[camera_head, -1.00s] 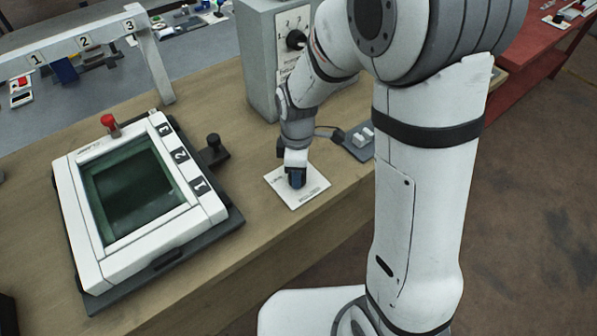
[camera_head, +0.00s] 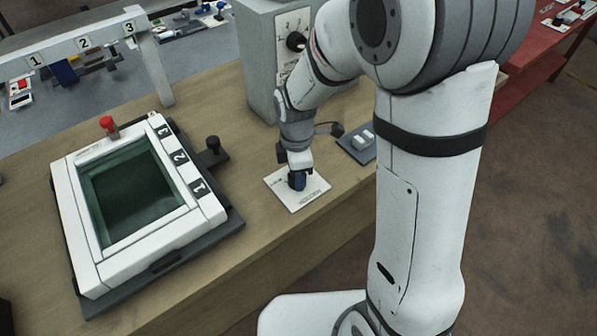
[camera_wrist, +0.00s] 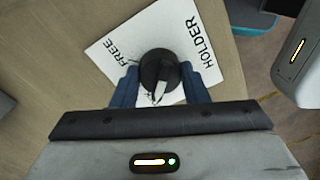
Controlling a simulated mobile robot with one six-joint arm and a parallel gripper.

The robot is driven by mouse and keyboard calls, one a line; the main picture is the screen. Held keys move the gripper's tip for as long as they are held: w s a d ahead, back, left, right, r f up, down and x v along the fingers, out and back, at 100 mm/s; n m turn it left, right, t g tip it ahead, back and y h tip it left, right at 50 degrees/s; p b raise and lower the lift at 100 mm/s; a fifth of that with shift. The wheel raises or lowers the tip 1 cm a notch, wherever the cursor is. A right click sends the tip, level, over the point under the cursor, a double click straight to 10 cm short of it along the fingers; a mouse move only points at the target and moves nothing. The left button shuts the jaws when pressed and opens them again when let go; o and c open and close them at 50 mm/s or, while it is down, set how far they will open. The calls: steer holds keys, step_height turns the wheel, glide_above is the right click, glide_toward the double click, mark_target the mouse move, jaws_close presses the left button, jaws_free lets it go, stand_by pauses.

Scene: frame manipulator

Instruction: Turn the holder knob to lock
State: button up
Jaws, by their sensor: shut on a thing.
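The holder knob (camera_wrist: 160,72) is a round black knob with a white pointer mark, on a white plate (camera_wrist: 119,49) printed "FREE" and "HOLDER". In the wrist view its pointer is toward the bottom of the picture, near my gripper. My gripper (camera_wrist: 160,88) has its blue fingers on both sides of the knob, shut on it. In the head view my gripper (camera_head: 297,180) points down over the white plate (camera_head: 312,192), and it hides most of the knob. Any lock label is not visible in the wrist view.
A white frame device (camera_head: 75,226) with a dark green window, a red knob (camera_head: 108,124) and labels 1, 2, 3 lies to the left. A black knob (camera_head: 213,147) stands beside it. A grey switch box (camera_head: 358,143) and a tall grey box (camera_head: 260,65) stand close behind.

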steer(key=o, duration=0.9)
steer(key=shift+w+d, duration=0.15)
steer(key=shift+w, duration=0.05)
steer(key=shift+c, duration=0.2)
steer(key=shift+o, duration=0.5)
steer(key=shift+s, duration=0.1)
steer(key=shift+r, duration=0.1)
steer(key=r, duration=0.7)
steer(key=shift+w+r, duration=0.2)
steer(key=shift+r, duration=0.1)
steer(key=s+d+r+m+t, duration=0.1)
steer(key=s+d+r+m, duration=0.2)
steer(key=s+d+m, duration=0.3)
steer(key=s+d+r+m+t, duration=0.2)
steer(key=s+d+m, duration=0.4)
steer(key=m, duration=0.7)
steer(key=shift+s+d+r+m, duration=0.25)
steer(key=shift+s+r+m, duration=0.15)
steer(key=shift+s+r, duration=0.35)
